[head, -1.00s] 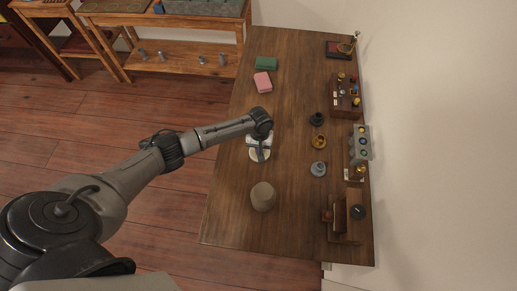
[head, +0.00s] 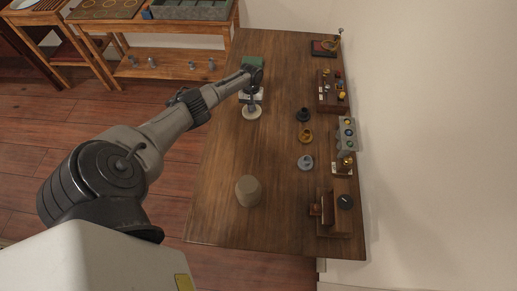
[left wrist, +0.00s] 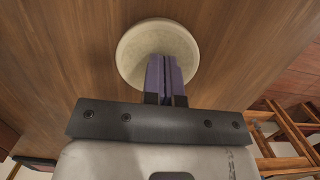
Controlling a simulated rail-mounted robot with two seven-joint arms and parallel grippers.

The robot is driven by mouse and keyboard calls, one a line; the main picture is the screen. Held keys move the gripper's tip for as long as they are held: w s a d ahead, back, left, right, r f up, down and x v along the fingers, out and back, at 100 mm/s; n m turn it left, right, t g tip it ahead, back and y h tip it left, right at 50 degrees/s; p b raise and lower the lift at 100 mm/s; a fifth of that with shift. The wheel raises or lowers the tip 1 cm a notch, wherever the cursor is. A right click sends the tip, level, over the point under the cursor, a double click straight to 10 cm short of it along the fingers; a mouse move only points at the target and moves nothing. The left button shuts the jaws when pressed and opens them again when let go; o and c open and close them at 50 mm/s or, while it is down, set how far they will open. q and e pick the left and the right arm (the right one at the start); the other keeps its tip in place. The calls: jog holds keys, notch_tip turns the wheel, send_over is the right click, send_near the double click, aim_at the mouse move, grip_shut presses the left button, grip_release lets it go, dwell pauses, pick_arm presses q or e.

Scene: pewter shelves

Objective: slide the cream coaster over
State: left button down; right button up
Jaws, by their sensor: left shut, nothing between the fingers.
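The cream coaster (head: 252,113) is a pale round disc lying flat on the brown wooden table (head: 270,225), near its left edge. In the left wrist view the coaster (left wrist: 136,56) fills the upper middle, with its near part hidden behind the fingers. My left gripper (left wrist: 163,60) is shut, its purple fingers pointing down onto the coaster inside its rim, with nothing between them. In the head view my left gripper (head: 252,103) is over the coaster's far side; exact contact is hard to tell. My right gripper is not in view.
A taupe round object (head: 248,190) stands nearer me. A green block (head: 253,61) lies beyond my wrist, partly hidden. Black (head: 303,114), amber (head: 305,135) and grey-blue (head: 305,162) cups stand to the right. Racks line the wall side. The table's middle is clear.

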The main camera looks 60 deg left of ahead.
pick_arm(q)
jog(key=shift+s+f, duration=0.3)
jog(key=shift+f, duration=0.3)
jog(key=shift+r+p, duration=0.75)
jog(key=shift+p, duration=0.15)
jog(key=shift+s+d, duration=0.15)
jog(key=shift+s, duration=0.05)
jog(key=shift+r, duration=0.1)
notch_tip(320, 180, up, 13)
jog(key=w+a+p, duration=0.2)
jog(key=shift+a, duration=0.15)
jog(key=shift+r, duration=0.1)
